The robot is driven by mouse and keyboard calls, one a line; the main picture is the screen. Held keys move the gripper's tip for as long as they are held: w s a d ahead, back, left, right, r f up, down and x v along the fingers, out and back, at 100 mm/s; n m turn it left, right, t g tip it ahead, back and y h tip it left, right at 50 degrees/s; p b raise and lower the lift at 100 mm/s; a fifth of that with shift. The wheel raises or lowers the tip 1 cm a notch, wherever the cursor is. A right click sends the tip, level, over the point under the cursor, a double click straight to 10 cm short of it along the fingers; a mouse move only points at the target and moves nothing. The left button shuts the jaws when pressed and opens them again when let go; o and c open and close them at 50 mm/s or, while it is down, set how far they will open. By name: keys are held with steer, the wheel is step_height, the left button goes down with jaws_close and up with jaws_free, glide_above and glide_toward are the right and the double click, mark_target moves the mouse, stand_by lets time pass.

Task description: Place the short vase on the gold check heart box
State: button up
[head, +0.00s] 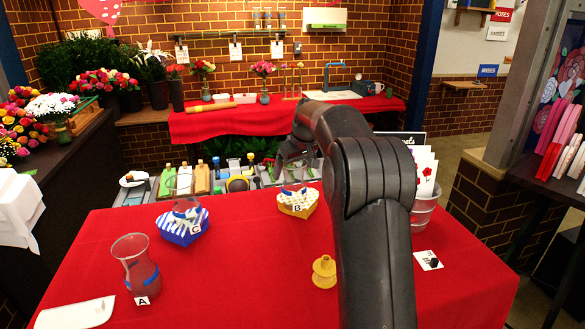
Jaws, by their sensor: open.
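The gold check heart box (298,211) sits on the red table, centre back, with a yellow and white check. A short clear glass vase (293,189) with a blue band stands on it, with a tag B at its front. My gripper (295,169) is open just above and around the top of this vase; whether its fingers touch the glass I cannot tell. A blue striped heart box (180,234) to the left bears another clear vase (184,192), with a tag C. A taller flared glass vase (135,262), tagged A, stands at the front left.
A yellow spool-like object (324,272) stands near the table's middle front. A white sheet (75,314) lies at the front left. A metal bucket with cards (423,204) stands at the right, with a small white card (428,260) before it. The red table (230,280) is clear between them.

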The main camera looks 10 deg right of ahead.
steer(key=shift+r, duration=0.1)
steer(key=v, duration=1.1)
steer(key=shift+r, duration=0.1)
steer(key=shift+s+r, duration=0.3)
steer(key=shift+r, duration=0.2)
steer(key=s+a+r+m+h, duration=0.1)
steer(key=s+a, duration=0.2)
steer(key=s, duration=0.8)
steer(key=s+a+m, duration=0.1)
steer(key=s+a, duration=0.2)
steer(key=s, duration=0.8)
steer(key=s+a+f+m, duration=0.1)
steer(key=s+f, duration=0.5)
steer(key=s, duration=0.4)
steer(key=s+f+m+t, duration=0.1)
steer(key=s+f, duration=0.4)
steer(key=s, duration=0.5)
steer(key=shift+a+f+h, duration=0.35)
steer(key=shift+a+h, duration=0.05)
